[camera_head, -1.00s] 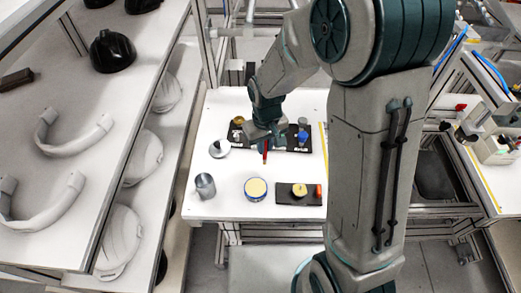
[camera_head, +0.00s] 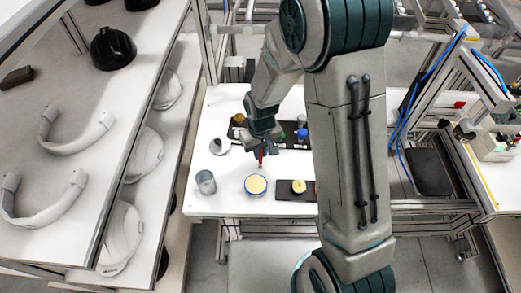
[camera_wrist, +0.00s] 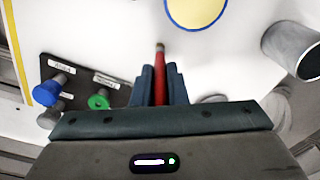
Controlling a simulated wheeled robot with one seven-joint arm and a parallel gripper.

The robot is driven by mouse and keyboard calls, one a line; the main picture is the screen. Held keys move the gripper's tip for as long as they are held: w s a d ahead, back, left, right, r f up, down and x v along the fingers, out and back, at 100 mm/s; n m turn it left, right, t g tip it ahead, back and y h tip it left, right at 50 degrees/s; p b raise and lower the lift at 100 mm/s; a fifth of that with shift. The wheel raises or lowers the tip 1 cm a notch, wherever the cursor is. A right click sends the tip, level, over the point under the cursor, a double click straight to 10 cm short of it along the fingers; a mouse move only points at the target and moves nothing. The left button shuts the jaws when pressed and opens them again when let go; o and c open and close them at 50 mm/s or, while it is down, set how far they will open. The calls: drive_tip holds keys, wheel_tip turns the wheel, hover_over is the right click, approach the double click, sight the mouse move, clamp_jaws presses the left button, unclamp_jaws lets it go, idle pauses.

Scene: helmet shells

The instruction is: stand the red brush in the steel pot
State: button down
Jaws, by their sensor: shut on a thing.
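The red brush (camera_wrist: 161,72) is between the fingers of my gripper (camera_wrist: 159,84), which is shut on it. In the head view the red brush (camera_head: 262,159) hangs below my gripper (camera_head: 261,149), roughly upright, over the white table. The steel pot (camera_head: 206,182) stands upright at the table's front left, to the left of and nearer than the brush. In the wrist view the steel pot (camera_wrist: 292,47) is at the right edge, its open mouth showing, apart from the brush.
A round tub with a yellow top (camera_head: 256,185) stands right of the pot. A dark board with a yellow knob (camera_head: 298,187) is further right, partly behind my arm. A silver-based item with a black knob (camera_head: 220,146) stands behind the pot. Shelves with helmet shells (camera_head: 120,235) line the left.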

drive_tip(key=c, duration=1.5)
unclamp_jaws()
drive_tip(key=shift+o, duration=0.2)
drive_tip(key=shift+r, duration=0.1)
